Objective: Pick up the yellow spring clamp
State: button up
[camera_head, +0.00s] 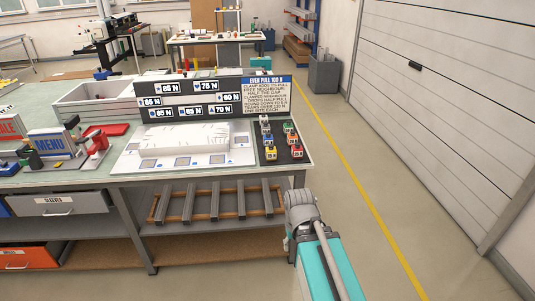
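A small yellow item (271,154), which looks like the yellow spring clamp, sits at the front left of a black mat (282,159) on the workbench's right end. Several similar small clamps in other colours stand behind and beside it, including a green one (288,127) and a red-orange one (296,151). They are too small to make out jaws or handles. My teal and grey arm shows at the lower middle right, in front of the bench's right corner. My gripper is not visible.
Drawers and a rack (215,203) lie below. Floor is clear to the right, up to a white panelled door (450,110).

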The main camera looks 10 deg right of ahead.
aim_at(271, 154)
jog(key=i, duration=0.95)
jog(key=z, duration=0.05)
